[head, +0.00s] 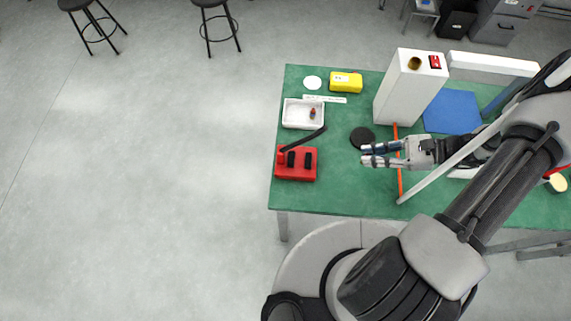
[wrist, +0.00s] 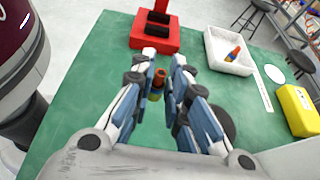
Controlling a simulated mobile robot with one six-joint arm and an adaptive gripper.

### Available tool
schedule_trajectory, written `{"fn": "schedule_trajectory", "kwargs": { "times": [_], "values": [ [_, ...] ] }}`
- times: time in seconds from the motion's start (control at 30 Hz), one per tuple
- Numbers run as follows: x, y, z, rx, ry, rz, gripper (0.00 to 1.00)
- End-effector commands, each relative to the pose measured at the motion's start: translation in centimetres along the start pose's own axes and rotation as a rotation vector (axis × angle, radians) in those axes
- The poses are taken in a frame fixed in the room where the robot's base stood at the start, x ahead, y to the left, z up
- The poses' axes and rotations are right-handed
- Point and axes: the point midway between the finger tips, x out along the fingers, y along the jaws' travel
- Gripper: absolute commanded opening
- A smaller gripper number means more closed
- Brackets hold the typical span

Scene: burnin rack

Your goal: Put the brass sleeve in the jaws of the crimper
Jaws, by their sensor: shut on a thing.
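My gripper (head: 367,155) is over the green table, to the right of the crimper. In the wrist view its fingers (wrist: 164,60) are closed around a small upright brass-orange piece, which I take for the brass sleeve (wrist: 158,77); its lower part looks yellow-green and is partly hidden by the fingers. The crimper (head: 296,173) is a red block with two black jaws and a dark lever, at the table's left edge. It also shows ahead of the fingertips in the wrist view (wrist: 152,40), with a gap between it and the sleeve.
A white tray (head: 292,114) behind the crimper holds a small red-and-blue piece (head: 312,113). A yellow box (head: 346,82) and white disc (head: 312,82) lie farther back. A black disc (head: 361,137) lies near my gripper. A tall white box (head: 403,97) stands to the right.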

Motion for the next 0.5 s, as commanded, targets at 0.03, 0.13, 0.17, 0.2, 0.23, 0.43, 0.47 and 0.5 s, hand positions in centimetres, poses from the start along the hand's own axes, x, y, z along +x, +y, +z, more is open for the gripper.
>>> {"fn": "schedule_trajectory", "kwargs": {
  "times": [0.03,0.13,0.17,0.2,0.23,0.43,0.47,0.5],
  "values": [
    [0.3,0.3,-0.1,-0.005,-0.002,0.014,0.0],
    [1.6,0.5,0.4,-0.009,-0.004,0.026,0.0],
    [2.2,0.5,0.6,-0.009,-0.003,0.027,0.0],
    [3.1,0.6,1.0,-0.007,-0.004,0.029,0.0],
    [3.9,0.6,1.3,-0.009,-0.004,0.029,0.0],
    [8.9,0.8,3.3,-0.008,-0.003,0.028,0.0],
    [9.6,0.8,3.6,-0.009,-0.002,0.028,0.0],
    [10.4,0.7,3.9,-0.009,-0.002,0.027,0.0]
  ]
}}
